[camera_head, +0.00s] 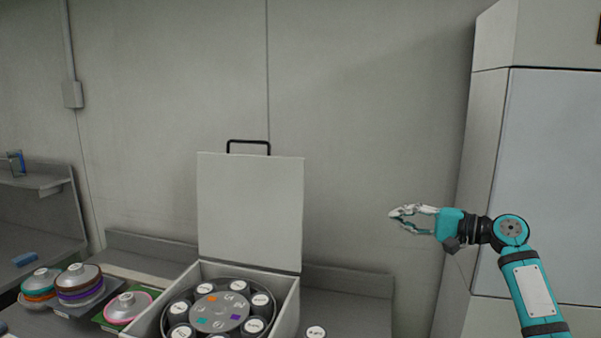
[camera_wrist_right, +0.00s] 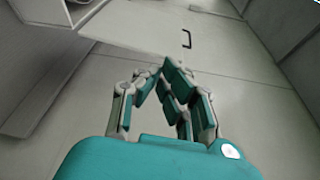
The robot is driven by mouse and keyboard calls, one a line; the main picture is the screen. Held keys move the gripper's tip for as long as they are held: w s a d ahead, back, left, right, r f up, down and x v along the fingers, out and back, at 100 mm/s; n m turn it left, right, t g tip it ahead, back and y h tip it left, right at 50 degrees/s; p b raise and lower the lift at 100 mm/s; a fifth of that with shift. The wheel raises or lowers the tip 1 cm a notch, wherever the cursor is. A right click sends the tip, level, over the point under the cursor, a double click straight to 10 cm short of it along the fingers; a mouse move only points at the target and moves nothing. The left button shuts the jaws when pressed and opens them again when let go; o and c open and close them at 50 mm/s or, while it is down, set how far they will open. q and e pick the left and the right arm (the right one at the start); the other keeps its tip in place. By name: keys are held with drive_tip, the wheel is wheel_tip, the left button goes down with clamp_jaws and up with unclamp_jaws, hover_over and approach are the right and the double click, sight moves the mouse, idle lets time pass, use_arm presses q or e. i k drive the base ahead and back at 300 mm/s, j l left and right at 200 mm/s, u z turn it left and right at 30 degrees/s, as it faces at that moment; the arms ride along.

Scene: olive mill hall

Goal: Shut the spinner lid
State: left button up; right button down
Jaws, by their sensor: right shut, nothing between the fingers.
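The spinner is a grey box (camera_head: 291,313) on the bench, with a round rotor (camera_head: 219,312) inside holding several white-capped tubes. Its lid (camera_head: 250,209) stands raised, nearly upright at the back, with a black handle (camera_head: 248,143) on its top edge. My right gripper (camera_head: 397,217) is shut and empty, in the air to the right of the lid and apart from it. In the right wrist view the lid (camera_wrist_right: 135,38) and its handle (camera_wrist_right: 187,39) show beyond the fingers (camera_wrist_right: 166,72). My left gripper is not in view.
Several coloured, domed stacks (camera_head: 80,284) stand on the bench left of the box. A white-capped tube (camera_head: 316,332) stands to its right. A tall pale cabinet (camera_head: 555,170) is at the right, behind my right arm. A wall shelf (camera_head: 38,180) is at the far left.

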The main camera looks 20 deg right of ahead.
sight(250, 208)
drive_tip(key=i, duration=0.95)
